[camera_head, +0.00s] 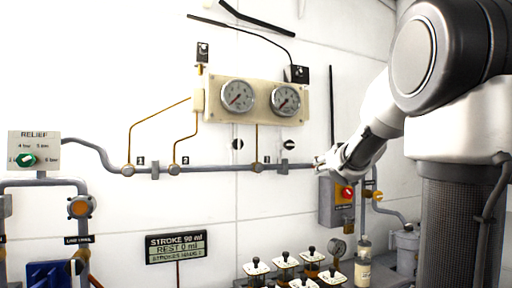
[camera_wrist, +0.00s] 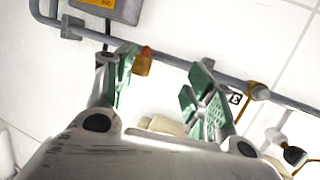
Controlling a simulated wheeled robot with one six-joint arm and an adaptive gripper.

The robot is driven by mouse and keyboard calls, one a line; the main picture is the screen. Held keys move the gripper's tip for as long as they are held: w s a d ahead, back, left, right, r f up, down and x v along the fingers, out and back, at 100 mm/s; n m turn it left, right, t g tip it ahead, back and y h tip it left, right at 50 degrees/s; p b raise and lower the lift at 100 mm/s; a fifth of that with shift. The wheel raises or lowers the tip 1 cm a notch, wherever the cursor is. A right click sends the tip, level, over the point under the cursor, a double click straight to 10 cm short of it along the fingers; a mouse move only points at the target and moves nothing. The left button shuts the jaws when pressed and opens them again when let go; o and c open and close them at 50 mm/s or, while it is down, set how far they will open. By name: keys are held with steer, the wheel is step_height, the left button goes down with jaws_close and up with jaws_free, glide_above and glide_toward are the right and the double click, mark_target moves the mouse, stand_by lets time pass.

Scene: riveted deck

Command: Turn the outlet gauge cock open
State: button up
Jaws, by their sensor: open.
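A grey pipe (camera_head: 215,168) runs along the wall below two round gauges, the left gauge (camera_head: 237,95) and the right gauge (camera_head: 285,99). Numbered brass fittings sit on it, including one below the gauges (camera_head: 257,167), which shows in the wrist view (camera_wrist: 258,91) with its label. No readable label tells which one is the outlet gauge cock. My gripper (camera_head: 318,163) is open at the pipe's right end. In the wrist view its green-padded fingers (camera_wrist: 166,66) are apart; a small orange piece (camera_wrist: 143,62) shows beside the left finger, close to the pipe.
A grey box (camera_head: 333,205) with a red knob (camera_head: 347,192) hangs just below my gripper. Several black-knobbed items (camera_head: 285,260) stand at the bottom. A relief dial panel (camera_head: 34,149) and a stroke display (camera_head: 176,247) are at left.

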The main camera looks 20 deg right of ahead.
mark_target(291, 145)
steer(key=w+a+r+n+t+y, duration=0.1)
steer(key=w+a+r+t+y, duration=0.2)
steer(key=a+r+y, duration=0.35)
steer(key=shift+h, duration=0.95)
steer(key=w+a, duration=0.1)
steer(key=w, duration=0.4)
steer(key=w+a, duration=0.1)
steer(key=w, duration=0.1)
steer(key=shift+w+a+r, duration=0.2)
steer(key=shift+a+r, duration=0.1)
steer(key=shift+r, duration=0.05)
steer(key=shift+c, duration=0.5)
steer(key=c, duration=0.9)
